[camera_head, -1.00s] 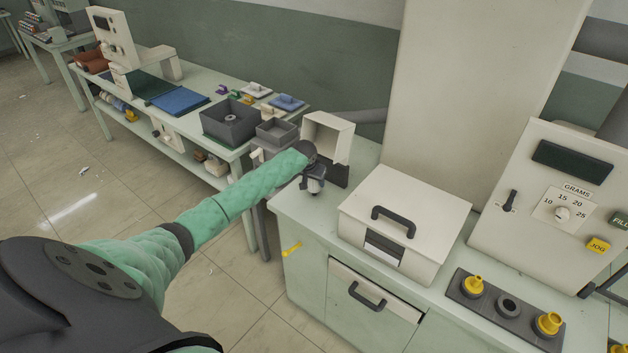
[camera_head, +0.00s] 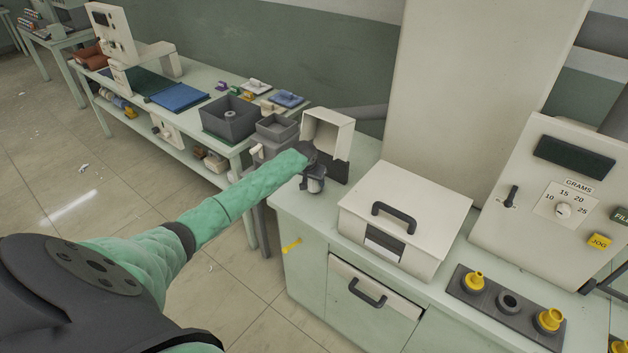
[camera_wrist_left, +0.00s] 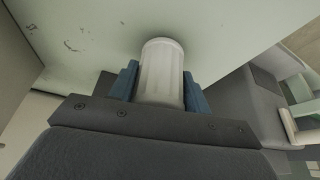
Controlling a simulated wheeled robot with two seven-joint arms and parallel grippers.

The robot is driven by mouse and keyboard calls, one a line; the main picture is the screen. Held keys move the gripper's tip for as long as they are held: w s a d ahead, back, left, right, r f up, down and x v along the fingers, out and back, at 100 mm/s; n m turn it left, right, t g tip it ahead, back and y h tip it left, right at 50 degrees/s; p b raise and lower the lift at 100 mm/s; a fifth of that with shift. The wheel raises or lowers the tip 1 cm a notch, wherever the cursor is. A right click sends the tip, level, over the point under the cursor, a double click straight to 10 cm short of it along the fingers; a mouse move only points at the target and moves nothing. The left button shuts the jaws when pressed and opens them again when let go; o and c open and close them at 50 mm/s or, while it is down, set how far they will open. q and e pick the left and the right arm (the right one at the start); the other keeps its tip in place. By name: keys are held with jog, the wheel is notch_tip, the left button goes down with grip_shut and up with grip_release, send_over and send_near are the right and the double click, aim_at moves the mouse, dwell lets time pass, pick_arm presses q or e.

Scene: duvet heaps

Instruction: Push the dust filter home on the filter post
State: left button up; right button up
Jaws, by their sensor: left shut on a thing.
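My left gripper (camera_head: 314,182) is at the back left corner of the pale green cabinet top, in front of an open cream housing (camera_head: 328,132). In the left wrist view, its blue fingers (camera_wrist_left: 163,85) are shut on a white ribbed cylinder, seemingly the dust filter (camera_wrist_left: 161,72). The filter's far end is close to a pale green surface; I cannot tell whether it touches. I cannot make out the filter post; the filter and gripper may hide it. In the head view the arm and gripper hide the filter. My right gripper is not in view.
A cream lidded box (camera_head: 405,218) with a black handle stands right of the gripper. A dark block (camera_head: 506,304) with yellow fittings is farther right. A side table (camera_head: 190,128) with grey bins (camera_head: 229,120) stands left, across a gap.

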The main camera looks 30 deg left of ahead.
pick_arm(q)
jog(key=shift+f, duration=0.55)
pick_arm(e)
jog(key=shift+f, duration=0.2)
pick_arm(q)
jog(key=o, duration=1.1)
jog(key=shift+b, duration=0.35)
jog(key=shift+b+v, duration=1.4)
jog(key=shift+v, duration=2.45)
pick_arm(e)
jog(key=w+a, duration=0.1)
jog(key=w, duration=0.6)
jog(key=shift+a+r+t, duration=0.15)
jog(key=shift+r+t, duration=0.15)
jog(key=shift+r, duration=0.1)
